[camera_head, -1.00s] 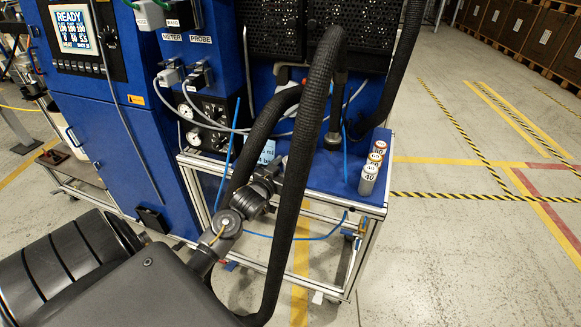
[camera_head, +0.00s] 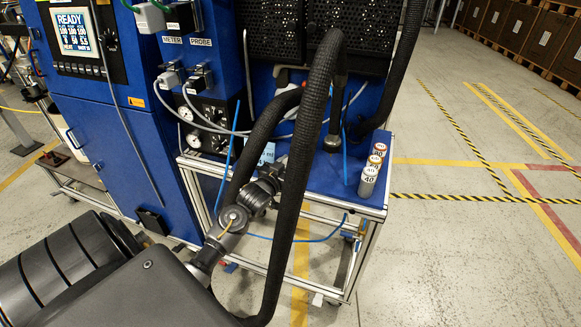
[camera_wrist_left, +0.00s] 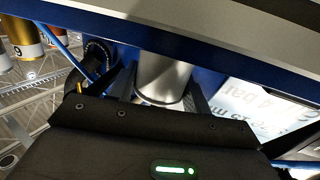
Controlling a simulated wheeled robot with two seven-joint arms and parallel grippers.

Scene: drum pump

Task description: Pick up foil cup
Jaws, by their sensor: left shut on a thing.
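The foil cup (camera_wrist_left: 163,78) shows in the left wrist view as a smooth silver cylinder, with its upper part cut off by a grey bar. My left gripper (camera_wrist_left: 160,95) is shut on it, with one dark finger on each side. In the head view, my left arm reaches in from the lower left to the blue bench. There the gripper and the cup are largely hidden behind a thick black hose (camera_head: 306,150). My right gripper is in neither view.
Several numbered cans (camera_head: 370,172) stand at the right of the blue bench top (camera_head: 325,178); some also show in the left wrist view (camera_wrist_left: 24,38). A white card (camera_wrist_left: 262,110) with print lies near the gripper. A blue cabinet (camera_head: 110,130) stands left.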

